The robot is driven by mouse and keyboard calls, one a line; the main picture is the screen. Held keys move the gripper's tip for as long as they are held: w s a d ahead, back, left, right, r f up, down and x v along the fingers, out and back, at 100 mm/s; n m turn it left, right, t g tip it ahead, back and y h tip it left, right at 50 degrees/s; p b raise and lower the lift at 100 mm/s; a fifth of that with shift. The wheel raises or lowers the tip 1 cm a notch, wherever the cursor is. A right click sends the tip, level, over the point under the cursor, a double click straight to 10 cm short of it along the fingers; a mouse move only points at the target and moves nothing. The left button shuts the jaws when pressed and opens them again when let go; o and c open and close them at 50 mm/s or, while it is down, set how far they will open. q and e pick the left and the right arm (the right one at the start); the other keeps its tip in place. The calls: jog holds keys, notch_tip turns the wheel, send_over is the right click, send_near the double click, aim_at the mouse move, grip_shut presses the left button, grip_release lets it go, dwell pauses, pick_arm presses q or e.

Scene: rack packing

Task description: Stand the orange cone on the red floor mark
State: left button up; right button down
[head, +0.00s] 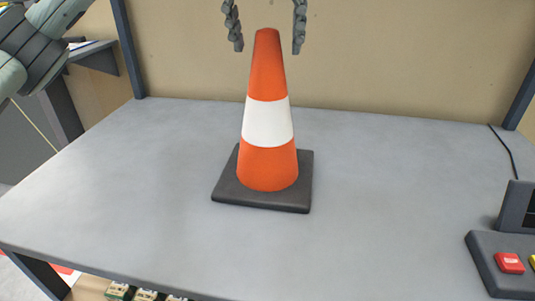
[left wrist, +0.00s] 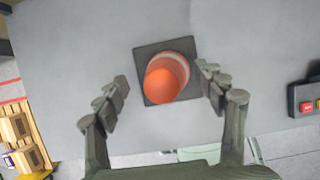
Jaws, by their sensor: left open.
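The orange cone (head: 267,120) has a white band and a square dark base. It stands upright on the grey table (head: 130,190), near its middle. My left gripper (head: 267,49) is open, with one finger on each side of the cone's tip and visible gaps between. In the left wrist view the cone (left wrist: 166,82) shows from above, between the open fingers of my left gripper (left wrist: 162,78). A small red patch (head: 63,270) shows on the floor past the table's front left corner; I cannot tell whether it is the red floor mark. My right gripper is not in view.
A dark control box with a red button (head: 510,263) sits at the table's right edge. A beige back panel (head: 400,60) and dark posts stand behind the table. Boxed goods (head: 145,294) lie below the front edge. The table around the cone is clear.

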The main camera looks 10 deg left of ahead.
pick_arm(q)
jog(key=x, duration=0.4)
jog(key=shift+s+f, duration=0.1)
jog(key=shift+d, duration=0.1)
grip_shut()
